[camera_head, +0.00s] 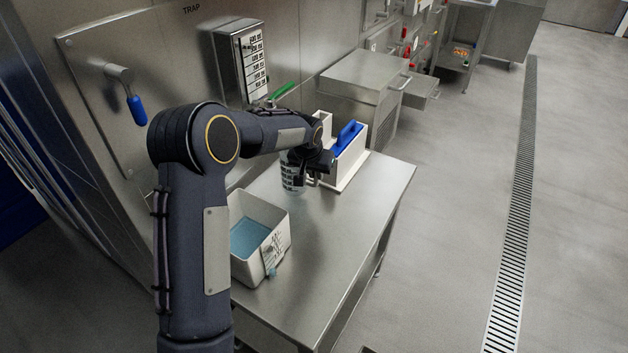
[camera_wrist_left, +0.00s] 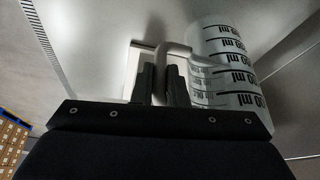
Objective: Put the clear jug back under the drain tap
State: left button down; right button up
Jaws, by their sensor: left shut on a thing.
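The clear jug (camera_head: 291,180), marked with black ml graduations, is above or on the steel table, just in front of the white holder; I cannot tell whether its base touches. My left gripper (camera_head: 314,172) is at the jug's right side. In the left wrist view the gripper (camera_wrist_left: 163,85) is shut on the jug's pale handle, with the marked jug body (camera_wrist_left: 225,68) to the right of the fingers. A green lever (camera_head: 282,91) shows behind my forearm, below the wall box; the tap spout itself is hidden. My right gripper is out of view.
The steel table (camera_head: 350,235) is clear at right and front. A white tub (camera_head: 285,232) of bluish liquid stands at its left, with a labelled item on its rim. A white holder (camera_head: 352,165) with a blue-handled item is behind the jug. A blue-gripped lever (camera_head: 137,110) is on the wall panel.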

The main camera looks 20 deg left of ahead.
aim_at(315, 181)
pick_arm(q)
notch_tip(315, 181, down, 3)
jog(key=shift+a+f, duration=0.25)
jog(key=shift+f, duration=0.15)
jog(key=c, duration=1.4)
grip_release()
jog(key=shift+c, duration=0.2)
